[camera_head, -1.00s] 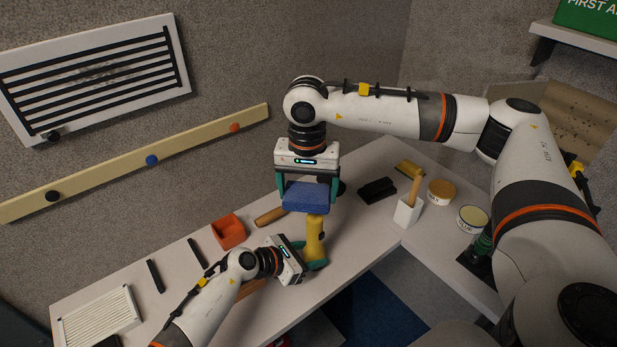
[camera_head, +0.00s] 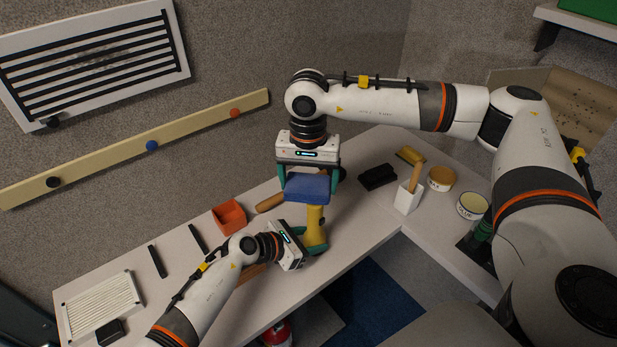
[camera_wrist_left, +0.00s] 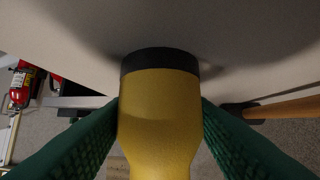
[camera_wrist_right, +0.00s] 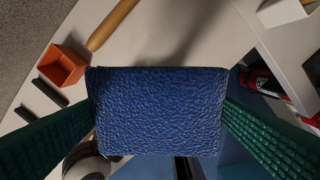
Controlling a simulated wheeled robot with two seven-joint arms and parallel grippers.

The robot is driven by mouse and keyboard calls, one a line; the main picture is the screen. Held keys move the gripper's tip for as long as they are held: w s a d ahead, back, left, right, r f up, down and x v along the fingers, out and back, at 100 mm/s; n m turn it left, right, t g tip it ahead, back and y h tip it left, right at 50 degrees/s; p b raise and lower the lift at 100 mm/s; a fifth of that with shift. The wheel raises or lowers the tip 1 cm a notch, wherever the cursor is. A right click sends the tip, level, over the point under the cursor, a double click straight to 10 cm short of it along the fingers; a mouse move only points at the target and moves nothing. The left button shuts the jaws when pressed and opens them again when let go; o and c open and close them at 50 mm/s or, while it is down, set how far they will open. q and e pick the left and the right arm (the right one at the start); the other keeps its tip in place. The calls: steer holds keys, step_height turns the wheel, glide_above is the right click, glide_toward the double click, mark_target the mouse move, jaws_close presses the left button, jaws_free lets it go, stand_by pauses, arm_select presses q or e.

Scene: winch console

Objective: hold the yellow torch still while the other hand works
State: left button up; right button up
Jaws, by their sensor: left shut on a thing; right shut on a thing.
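The yellow torch (camera_head: 314,226) is between the fingers of my left gripper (camera_head: 316,243), which is shut on it from the left side. The left wrist view shows the torch's yellow body (camera_wrist_left: 160,115) with a black band between the green fingers. My right gripper (camera_head: 309,184) points down above the torch, shut on a blue textured block (camera_head: 306,188). The blue block (camera_wrist_right: 158,110) fills the middle of the right wrist view. In the head view the block is right at the torch's upper end; whether they touch is unclear.
An orange bin (camera_head: 229,216) stands left of the torch. A red extinguisher (camera_head: 277,333) is below the table's front edge.

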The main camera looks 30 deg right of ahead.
mark_target(322, 194)
steer(key=shift+f, duration=0.8)
steer(key=shift+s, duration=0.1)
steer(key=shift+s+d+r, duration=0.1)
steer(key=shift+s+d, duration=0.1)
steer(key=shift+s, duration=0.75)
steer(key=shift+s+d, duration=0.15)
steer(key=shift+s, duration=0.8)
steer(key=shift+w, duration=0.1)
arm_select(q)
steer(key=shift+o, duration=0.2)
steer(key=shift+s+r, duration=0.1)
steer(key=shift+s, duration=0.05)
arm_select(e)
steer(key=shift+w+a+f, duration=0.15)
steer(key=shift+w, duration=0.55)
steer(key=shift+w+a+f, duration=0.15)
steer(key=shift+w, duration=0.55)
arm_select(q)
steer(key=shift+d, duration=0.1)
arm_select(e)
steer(key=shift+w+a+f, duration=0.1)
steer(key=shift+w+f, duration=0.05)
steer(key=shift+w, duration=0.3)
steer(key=shift+c, duration=0.2)
arm_select(q)
steer(key=shift+s, duration=0.1)
arm_select(e)
steer(key=shift+c, duration=0.2)
